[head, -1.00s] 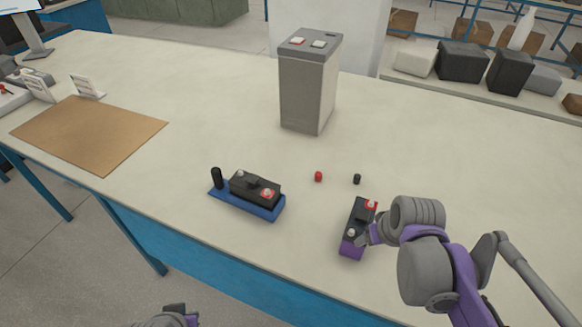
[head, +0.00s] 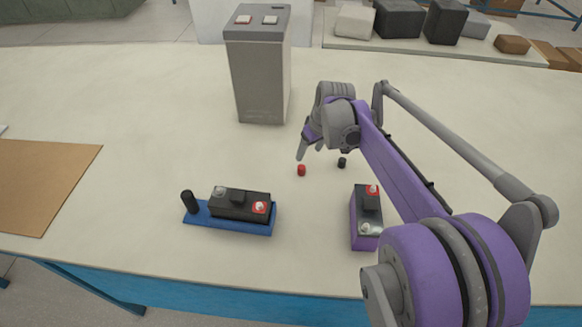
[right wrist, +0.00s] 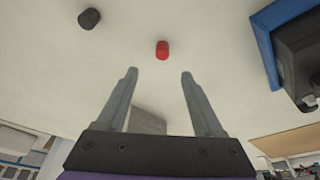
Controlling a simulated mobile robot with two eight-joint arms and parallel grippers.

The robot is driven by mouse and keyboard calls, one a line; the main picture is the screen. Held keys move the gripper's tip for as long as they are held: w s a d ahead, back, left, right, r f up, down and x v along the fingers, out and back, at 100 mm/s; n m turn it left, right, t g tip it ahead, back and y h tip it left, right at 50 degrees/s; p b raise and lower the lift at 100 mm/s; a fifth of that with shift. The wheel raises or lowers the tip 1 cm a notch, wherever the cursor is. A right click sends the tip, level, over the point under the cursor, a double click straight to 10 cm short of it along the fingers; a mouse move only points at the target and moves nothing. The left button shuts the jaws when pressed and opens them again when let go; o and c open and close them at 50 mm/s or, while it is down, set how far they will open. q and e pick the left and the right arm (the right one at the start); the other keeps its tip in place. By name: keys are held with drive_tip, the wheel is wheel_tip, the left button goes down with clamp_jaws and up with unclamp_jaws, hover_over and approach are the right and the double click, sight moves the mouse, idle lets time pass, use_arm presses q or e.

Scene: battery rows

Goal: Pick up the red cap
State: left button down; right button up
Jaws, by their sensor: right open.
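The red cap (head: 301,170) stands on the pale table, in front of the tall grey box and left of the black cap (head: 342,162). My right gripper (head: 306,152) is just above and behind the red cap in the head view. In the right wrist view, the two fingers of the gripper (right wrist: 159,75) are spread, with nothing between them. The red cap (right wrist: 162,50) lies just beyond the fingertips, roughly centred between them and apart from both. The black cap (right wrist: 89,18) is off to the left there. My left gripper is not in view.
A dark battery on a blue tray (head: 215,222) with a black post stands at the front. A purple-based battery (head: 366,219) stands right of it. The tall grey box (head: 262,75) is behind the caps. A brown mat (head: 45,180) lies at the left.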

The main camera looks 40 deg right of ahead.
sight(302, 167)
drive_tip(key=x, duration=0.3)
drive_tip(key=shift+f, duration=0.4)
drive_tip(key=x, duration=0.5)
drive_tip(key=shift+w+a+f+b, duration=0.15)
drive_tip(key=shift+f+b, duration=0.1)
drive_tip(key=shift+b, duration=0.15)
clamp_jaws()
